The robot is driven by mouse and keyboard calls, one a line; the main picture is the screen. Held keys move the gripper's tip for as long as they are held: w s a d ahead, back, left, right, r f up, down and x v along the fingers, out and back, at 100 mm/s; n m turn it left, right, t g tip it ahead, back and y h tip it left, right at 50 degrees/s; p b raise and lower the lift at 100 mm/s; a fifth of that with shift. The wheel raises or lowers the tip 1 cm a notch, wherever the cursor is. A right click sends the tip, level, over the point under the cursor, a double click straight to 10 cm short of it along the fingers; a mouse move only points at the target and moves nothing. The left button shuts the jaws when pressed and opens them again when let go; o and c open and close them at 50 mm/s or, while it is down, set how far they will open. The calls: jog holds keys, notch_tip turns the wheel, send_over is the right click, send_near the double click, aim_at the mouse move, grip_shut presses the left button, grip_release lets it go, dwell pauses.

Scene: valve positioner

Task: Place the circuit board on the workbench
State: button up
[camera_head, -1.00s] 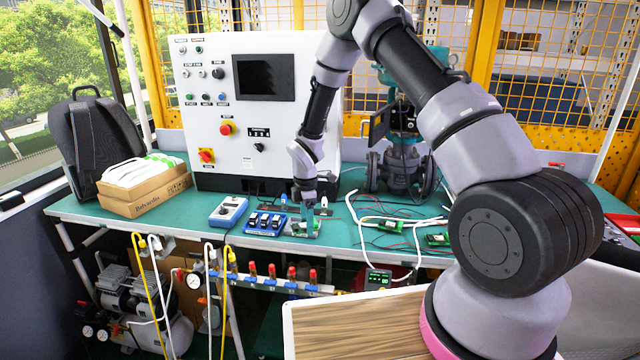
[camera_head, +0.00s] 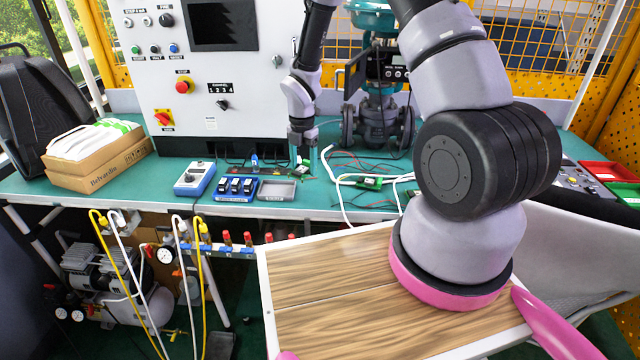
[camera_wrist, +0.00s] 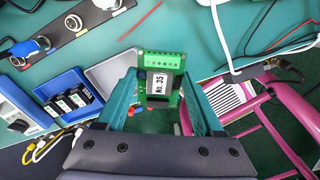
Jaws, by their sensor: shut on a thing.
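My gripper (camera_head: 303,160) is shut on a small green circuit board (camera_head: 304,169), held above the green-topped workbench (camera_head: 310,206). In the wrist view the board (camera_wrist: 162,62) is between the fingertips of my gripper (camera_wrist: 160,95), with a white label reading about "No. 35" and green terminal blocks along its far edge. A grey tray (camera_head: 276,190) on the bench, left of the board, looks empty. It also shows in the wrist view (camera_wrist: 105,72).
A blue tray (camera_head: 236,197) with black modules and a blue-grey meter (camera_head: 194,179) stand left of the grey tray. Another green board (camera_head: 370,183) with white cable and red wires lies to the right. A white control cabinet (camera_head: 205,95) and a valve (camera_head: 380,118) stand behind.

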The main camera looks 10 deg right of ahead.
aim_at(321, 193)
jog(key=d+f, duration=0.1)
jog(key=s+d, duration=0.1)
jog(key=d, duration=0.1)
jog(key=d+f, duration=0.1)
jog(key=shift+s+d+f, duration=0.15)
jog(key=shift+s+f, duration=0.1)
jog(key=shift+f, duration=0.1)
jog(key=shift+d+f, duration=0.15)
jog(key=shift+f, duration=0.95)
jog(key=shift+d+f, duration=0.1)
jog(key=shift+f, duration=0.95)
jog(key=shift+f, duration=0.1)
jog(key=o, duration=1.4)
jog(key=shift+c, duration=0.2)
notch_tip(321, 193, up, 12)
